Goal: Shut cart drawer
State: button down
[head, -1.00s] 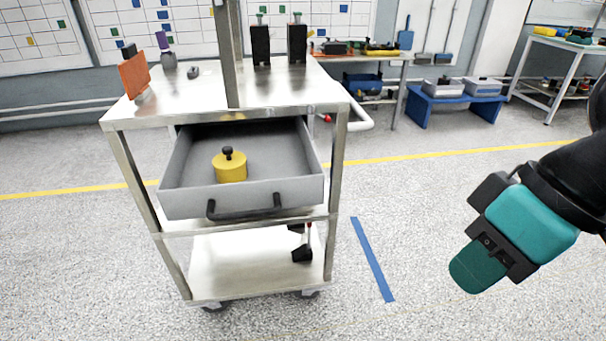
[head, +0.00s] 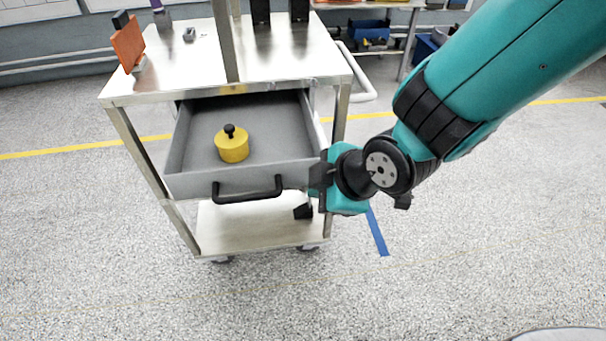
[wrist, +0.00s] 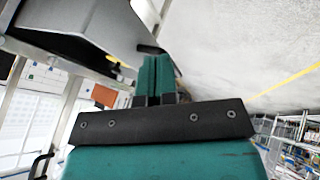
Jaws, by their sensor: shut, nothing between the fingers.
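The cart (head: 300,60) has a grey drawer (head: 185,182) pulled open toward me, with a black bar handle (head: 248,197) on its front. A yellow cylinder with a black knob (head: 232,148) stands inside the drawer. My gripper (head: 342,182) is at the right end of the drawer front, right of the handle; its fingertips are hard to make out there. In the wrist view my gripper's teal fingers (wrist: 157,76) are shut together with nothing between them, and the grey drawer (wrist: 90,25) shows at upper left. I cannot tell whether the fingers touch the drawer.
An upright post (head: 224,45) stands at the cart top's front edge. An orange plate (head: 128,45) and dark holders stand on the top. A white push bar (head: 360,85) sticks out at the cart's right. The floor in front of the cart is clear.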

aim_at(292, 182)
jog(key=shift+w+a+f+p, duration=0.25)
jog(key=shift+w+a+f, duration=0.45)
jog(key=shift+w, duration=0.3)
jog(key=shift+w+a+f+p, duration=0.3)
jog(key=shift+w+a+f, duration=0.2)
jog(key=shift+w+f, duration=0.35)
jog(key=shift+w+a+f+p, duration=0.25)
jog(key=shift+w+a+f, duration=0.4)
jog(key=shift+w, duration=0.45)
jog(key=shift+w, duration=0.1)
